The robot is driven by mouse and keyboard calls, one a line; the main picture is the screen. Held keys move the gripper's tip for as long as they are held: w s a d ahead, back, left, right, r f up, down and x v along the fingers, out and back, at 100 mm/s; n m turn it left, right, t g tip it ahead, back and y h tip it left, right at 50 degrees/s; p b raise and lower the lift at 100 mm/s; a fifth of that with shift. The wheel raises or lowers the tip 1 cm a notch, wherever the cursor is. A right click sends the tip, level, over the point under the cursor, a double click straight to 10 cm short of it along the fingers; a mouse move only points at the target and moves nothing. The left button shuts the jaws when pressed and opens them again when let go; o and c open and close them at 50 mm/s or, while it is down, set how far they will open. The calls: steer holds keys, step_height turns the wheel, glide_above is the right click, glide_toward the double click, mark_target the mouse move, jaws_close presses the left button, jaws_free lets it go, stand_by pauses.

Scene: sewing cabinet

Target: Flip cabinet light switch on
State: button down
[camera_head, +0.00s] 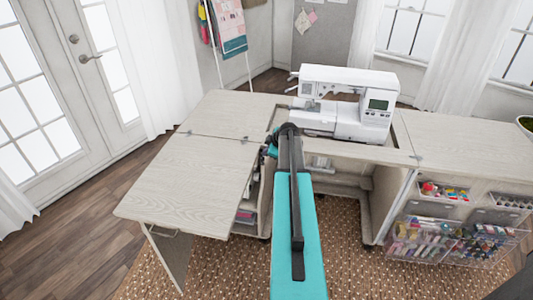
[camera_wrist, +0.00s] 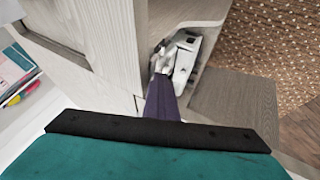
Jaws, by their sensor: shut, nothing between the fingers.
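The pale wood sewing cabinet (camera_head: 190,170) stands open in the head view. My arm reaches into its middle, and its own links hide my gripper there. In the wrist view my gripper (camera_wrist: 163,84) shows as a narrow dark purple shape, shut and empty, pointing away from the camera. Just beyond its tip is a white and grey fitting with dark parts (camera_wrist: 185,52), against the pale cabinet panels. I cannot tell whether this is the light switch, whether the tip touches it, or whether the switch is on or off.
A white sewing machine (camera_head: 345,103) stands at the back of the cabinet. A clear door bin with colourful supplies (camera_head: 440,240) hangs at the right. A cabinet panel (camera_wrist: 98,45) rises close to my gripper in the wrist view. Patterned rug (camera_head: 215,272) covers the floor in front.

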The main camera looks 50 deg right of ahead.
steer(key=shift+s+d+r, duration=0.1)
steer(key=shift+s+d, duration=0.5)
steer(key=shift+d, duration=0.15)
steer(key=shift+a+b, duration=0.15)
steer(key=shift+b, duration=0.2)
steer(key=s+a+r+b, duration=0.3)
steer(key=s+a+r, duration=0.3)
steer(key=a+r, duration=0.1)
steer(key=shift+s+r, duration=0.3)
steer(key=shift+r, duration=0.1)
steer(key=shift+a, duration=0.2)
